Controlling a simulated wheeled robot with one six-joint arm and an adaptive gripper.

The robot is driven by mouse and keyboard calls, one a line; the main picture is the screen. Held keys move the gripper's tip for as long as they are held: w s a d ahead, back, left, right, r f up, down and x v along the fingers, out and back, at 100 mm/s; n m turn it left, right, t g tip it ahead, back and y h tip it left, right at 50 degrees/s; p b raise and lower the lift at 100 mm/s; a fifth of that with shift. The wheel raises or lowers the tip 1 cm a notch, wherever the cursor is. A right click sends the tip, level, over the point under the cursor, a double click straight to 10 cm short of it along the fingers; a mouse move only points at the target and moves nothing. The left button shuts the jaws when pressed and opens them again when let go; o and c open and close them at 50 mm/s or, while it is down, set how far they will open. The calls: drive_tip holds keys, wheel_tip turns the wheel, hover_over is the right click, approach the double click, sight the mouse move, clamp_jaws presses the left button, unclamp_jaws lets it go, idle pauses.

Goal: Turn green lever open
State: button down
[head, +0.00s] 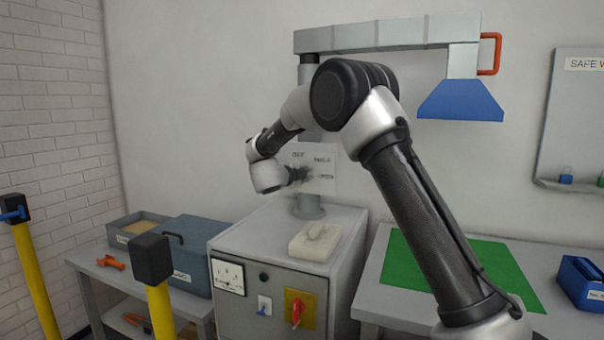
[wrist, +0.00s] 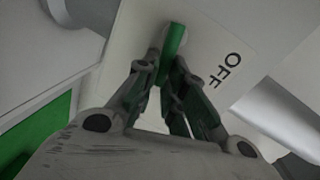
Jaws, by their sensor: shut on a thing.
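The green lever (wrist: 174,40) shows in the wrist view as a green bar in front of a pale plate (wrist: 208,45) marked "OFF". My gripper (wrist: 163,78) is shut on the lever, with a finger on either side of it. The lower part of the lever is hidden between the fingers. The lever cannot be made out there.
Below my gripper is the grey cabinet (head: 268,235), with a pale block (head: 315,242) on top and a red switch (head: 297,312) on its front. A blue hood (head: 461,102) hangs at upper right. A green mat (head: 490,262) lies on the right bench. Yellow posts (head: 162,312) stand at left.

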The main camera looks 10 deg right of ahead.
drive_tip(key=shift+s+d+f+m+y, duration=0.1)
drive_tip(key=shift+f+m+y, duration=0.3)
drive_tip(key=shift+m, duration=0.5)
drive_tip(key=shift+f, duration=0.15)
drive_tip(key=c, duration=1.5)
unclamp_jaws()
drive_tip(key=v, duration=1.2)
drive_tip(key=shift+f, duration=0.2)
